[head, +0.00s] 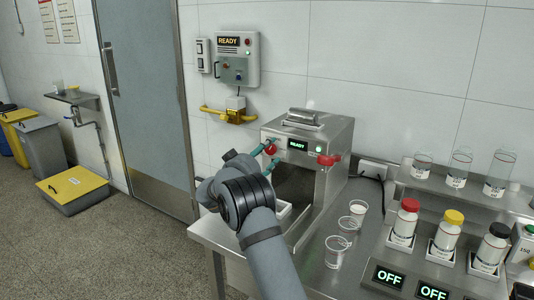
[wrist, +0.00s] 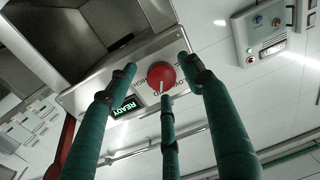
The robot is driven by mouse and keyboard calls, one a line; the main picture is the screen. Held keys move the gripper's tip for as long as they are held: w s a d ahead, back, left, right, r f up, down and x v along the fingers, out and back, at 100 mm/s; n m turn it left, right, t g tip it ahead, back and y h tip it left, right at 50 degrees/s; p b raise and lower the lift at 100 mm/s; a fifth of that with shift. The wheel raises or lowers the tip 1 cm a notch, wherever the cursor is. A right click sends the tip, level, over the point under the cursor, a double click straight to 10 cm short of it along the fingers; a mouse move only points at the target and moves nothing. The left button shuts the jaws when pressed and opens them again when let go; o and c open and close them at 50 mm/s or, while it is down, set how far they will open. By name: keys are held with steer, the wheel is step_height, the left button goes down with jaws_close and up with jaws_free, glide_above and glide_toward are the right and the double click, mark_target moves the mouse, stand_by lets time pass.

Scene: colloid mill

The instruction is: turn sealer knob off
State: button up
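The sealer (head: 335,135) is a steel box on the bench with a lit READY display (head: 298,144). Its round red knob (head: 271,149) is on the front panel, left of the display. In the wrist view the knob (wrist: 161,76) has a pale pointer line and printed lettering around it, partly covered. My gripper (wrist: 160,75) has green fingers spread around the knob, two at its sides and one below. Gaps show between the side fingers and the knob; whether the lower finger touches it I cannot tell. In the head view my arm hides part of the sealer's front left.
A red handle (head: 328,160) sticks out at the sealer's right front. Clear cups (head: 337,252) stand on the bench right of it, with capped bottles (head: 404,222) farther right. A wall control box (head: 238,60) and yellow pipe fitting (head: 238,116) are behind, left of the sealer.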

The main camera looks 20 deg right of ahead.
steer(key=shift+c, duration=1.3)
steer(key=c, duration=0.7)
steer(key=shift+f, duration=0.1)
steer(key=shift+c, duration=0.7)
